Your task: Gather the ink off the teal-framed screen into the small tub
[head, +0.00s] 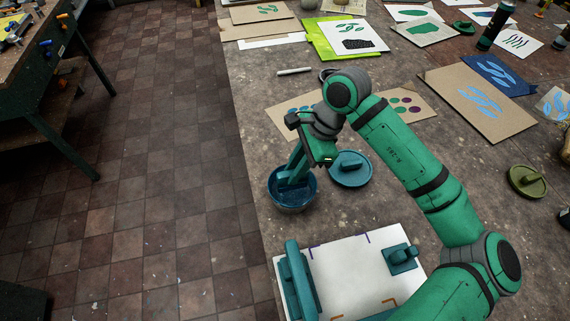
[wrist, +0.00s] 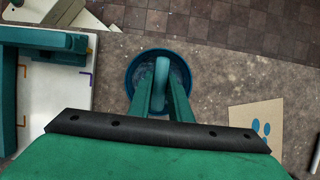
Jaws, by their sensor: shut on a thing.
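My gripper (head: 291,178) reaches down into a small blue-teal tub (head: 280,203) near the table's left edge. In the wrist view my gripper (wrist: 161,92) is shut on a rounded teal tool (wrist: 161,70), whose lower end is inside the tub (wrist: 131,69). Most of the tool is hidden by my fingers, and I cannot tell whether ink is on it. The teal-framed screen (head: 300,283) seems to stand raised along the left side of a white board (head: 345,262). Its teal frame (wrist: 40,38) shows at the left of the wrist view. Ink on its mesh cannot be seen.
A round teal lid (head: 350,169) lies just right of the tub. A teal handled piece (head: 402,257) sits on the board's right side. Printed cards (head: 480,105) and an olive lid (head: 527,181) lie farther right. The table edge drops to tiled floor (head: 170,200) at left.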

